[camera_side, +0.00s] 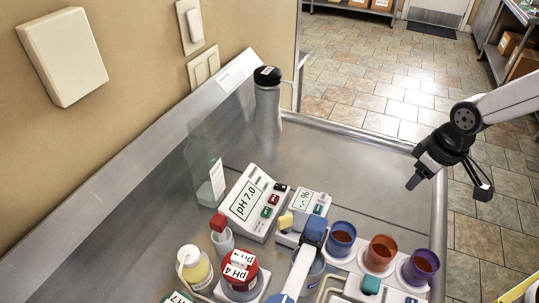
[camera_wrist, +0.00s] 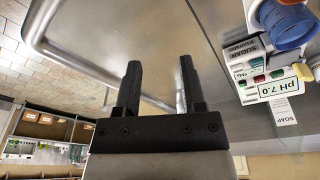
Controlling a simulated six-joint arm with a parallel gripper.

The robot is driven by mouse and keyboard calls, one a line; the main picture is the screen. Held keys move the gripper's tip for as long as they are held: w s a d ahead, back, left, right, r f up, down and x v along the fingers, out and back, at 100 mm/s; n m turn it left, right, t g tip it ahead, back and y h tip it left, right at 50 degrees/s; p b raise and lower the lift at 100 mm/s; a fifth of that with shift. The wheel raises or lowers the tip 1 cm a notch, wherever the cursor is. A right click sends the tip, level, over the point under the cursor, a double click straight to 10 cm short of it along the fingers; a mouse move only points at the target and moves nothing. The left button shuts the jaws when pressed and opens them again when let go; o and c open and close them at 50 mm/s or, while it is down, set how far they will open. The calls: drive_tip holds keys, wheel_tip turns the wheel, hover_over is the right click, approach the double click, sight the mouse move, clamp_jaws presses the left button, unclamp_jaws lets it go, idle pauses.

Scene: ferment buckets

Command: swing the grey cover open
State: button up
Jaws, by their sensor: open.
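My gripper (camera_side: 414,184) hangs at the right, above the right edge of the steel bench, with its fingertips pointing down. In the wrist view its two dark fingers (camera_wrist: 160,64) are apart with nothing between them. I cannot pick out a grey cover for certain in either view. A blue-ended device with a pale bar (camera_side: 303,262) lies across the front middle of the bench, left of the cups and well away from my gripper. The white pH 7.0 meter (camera_side: 252,203) and smaller sugar meter (camera_side: 307,204) stand behind it; the wrist view also shows the pH meter (camera_wrist: 285,85).
Blue (camera_side: 342,232), orange (camera_side: 380,250) and purple (camera_side: 420,266) cups stand in a row at front right. A red-lidded pH 4 container (camera_side: 240,268), yellow bottle (camera_side: 194,266), clear soap bottle (camera_side: 205,165) and black-topped flask (camera_side: 267,105) crowd the left. The bench's back right (camera_side: 345,160) is clear.

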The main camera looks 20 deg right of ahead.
drive_tip(key=w+a+r+n+g, duration=0.1)
drive_tip(key=w+a+n, duration=0.2)
drive_tip(key=a, duration=0.3)
drive_tip(key=w+a+n, duration=0.2)
drive_tip(key=a+n, duration=0.2)
drive_tip(key=a, duration=0.2)
drive_tip(key=n+g, duration=0.1)
drive_tip(key=n, duration=0.7)
hover_over(285, 217)
drive_tip(key=shift+r, duration=0.25)
drive_tip(key=shift+f, duration=3.9)
clamp_jaws()
